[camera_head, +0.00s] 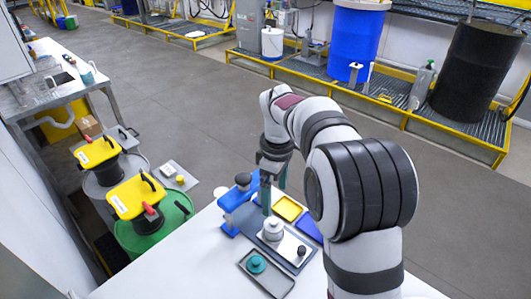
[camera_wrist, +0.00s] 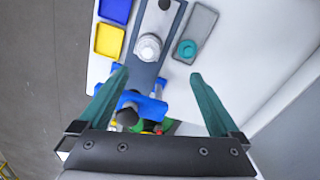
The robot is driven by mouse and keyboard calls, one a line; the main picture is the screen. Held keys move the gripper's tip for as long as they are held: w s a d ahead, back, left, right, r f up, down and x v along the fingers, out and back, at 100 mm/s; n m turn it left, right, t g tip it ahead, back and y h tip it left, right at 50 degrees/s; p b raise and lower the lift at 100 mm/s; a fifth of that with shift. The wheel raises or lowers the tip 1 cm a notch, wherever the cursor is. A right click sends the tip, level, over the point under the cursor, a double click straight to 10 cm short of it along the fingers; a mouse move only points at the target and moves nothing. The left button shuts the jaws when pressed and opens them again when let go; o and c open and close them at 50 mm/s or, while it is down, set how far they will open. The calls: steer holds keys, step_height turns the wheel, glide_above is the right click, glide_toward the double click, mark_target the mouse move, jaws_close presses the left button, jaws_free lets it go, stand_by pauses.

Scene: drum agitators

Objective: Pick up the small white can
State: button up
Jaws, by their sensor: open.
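The small white can (camera_head: 273,229) stands on a grey plate on the white table. In the wrist view the can (camera_wrist: 148,47) shows from above, with a pale round top, ahead of the fingertips and roughly between their lines. My gripper (camera_head: 273,188) is above the table, behind the can in the head view. In the wrist view my gripper (camera_wrist: 157,74) has its two teal fingers wide apart, with nothing held between them. The fingers appear apart from the can; the exact height gap is hard to tell.
A blue stand (camera_head: 238,205) with a dark knob is close by, and lies between the fingers in the wrist view (camera_wrist: 140,105). A grey tray (camera_head: 280,284) holds a teal round piece (camera_head: 257,264). Yellow (camera_head: 287,208) and blue (camera_head: 309,228) trays flank the plate. Yellow-topped drums (camera_head: 140,195) stand left.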

mark_target(272, 220)
steer(key=shift+n, duration=0.6)
steer(key=w+f, duration=0.1)
steer(key=f, duration=0.4)
steer(key=w+f, duration=0.1)
steer(key=f, duration=1.1)
steer(key=shift+w+a+f, duration=0.1)
steer(key=shift+w+a, duration=0.05)
steer(key=shift+w, duration=0.25)
steer(key=c, duration=1.4)
